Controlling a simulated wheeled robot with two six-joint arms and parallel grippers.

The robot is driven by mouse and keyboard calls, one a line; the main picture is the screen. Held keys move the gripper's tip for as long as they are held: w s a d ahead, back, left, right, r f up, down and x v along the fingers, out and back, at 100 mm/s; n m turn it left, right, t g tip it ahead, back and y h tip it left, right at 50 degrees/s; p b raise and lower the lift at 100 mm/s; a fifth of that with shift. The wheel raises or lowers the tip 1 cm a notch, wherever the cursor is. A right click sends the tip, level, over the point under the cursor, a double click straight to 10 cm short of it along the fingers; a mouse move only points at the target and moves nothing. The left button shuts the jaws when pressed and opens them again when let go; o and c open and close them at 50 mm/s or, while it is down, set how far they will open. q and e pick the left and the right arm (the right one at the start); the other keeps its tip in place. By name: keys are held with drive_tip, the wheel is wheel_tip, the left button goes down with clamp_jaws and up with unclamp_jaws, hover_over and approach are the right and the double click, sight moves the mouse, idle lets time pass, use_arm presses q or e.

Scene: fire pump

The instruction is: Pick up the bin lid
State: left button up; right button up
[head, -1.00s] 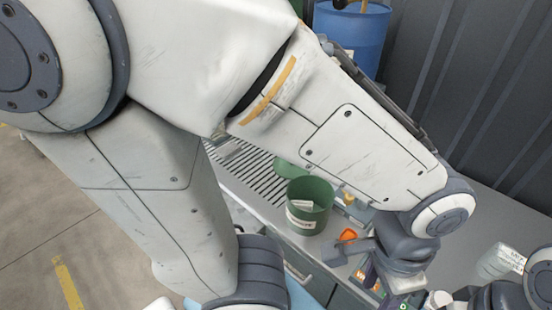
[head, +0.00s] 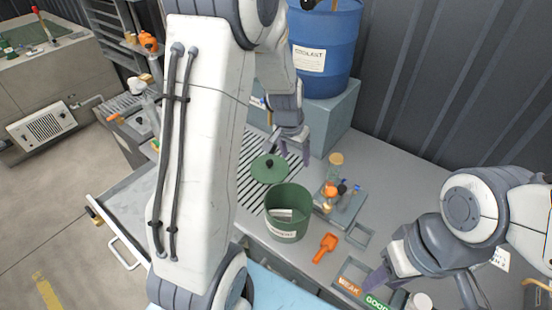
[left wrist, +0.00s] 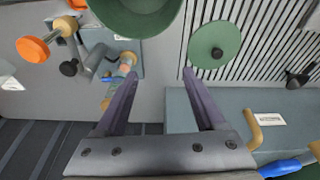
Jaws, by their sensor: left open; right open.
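The bin lid (head: 268,169) is a flat green disc with a black knob. It lies on the slatted grille just behind the open green bin (head: 287,222). My left gripper (head: 288,157) is open and empty, just right of and behind the lid. In the left wrist view the lid (left wrist: 216,46) shows beyond the right finger of my left gripper (left wrist: 160,74), with the bin (left wrist: 135,12) at the top. My right gripper (head: 424,288) is open and empty at the lower right, by the labelled tray.
A blue barrel (head: 324,45) stands on a grey block (head: 336,118) behind the grille. An orange scoop (head: 326,246) and a small fixture with bottles (head: 338,200) lie right of the bin. A tray marked WEAK and GOOD (head: 350,286) sits in front.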

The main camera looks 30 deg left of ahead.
use_arm(q)
drive_tip(key=n, duration=0.1)
approach(269, 162)
drive_tip(key=shift+y, duration=0.3)
drive_tip(key=f+p, duration=0.1)
drive_tip(key=f, duration=0.1)
drive_tip(key=d+f, duration=0.1)
drive_tip(key=f, duration=0.1)
drive_tip(key=shift+w+p, duration=0.15)
drive_tip(key=shift+p, duration=0.2)
drive_tip(key=x, duration=0.1)
drive_tip(key=p+x, duration=0.1)
drive_tip(key=x, duration=0.1)
drive_tip(key=p+x, duration=0.1)
drive_tip(key=shift+w+a+f, duration=0.1)
drive_tip(key=shift+w+a, duration=0.1)
drive_tip(key=shift+w, duration=0.15)
drive_tip(key=shift+w+f+p, duration=0.1)
drive_tip(key=shift+f+p, duration=0.2)
drive_tip(key=shift+f, duration=0.05)
clamp_jaws()
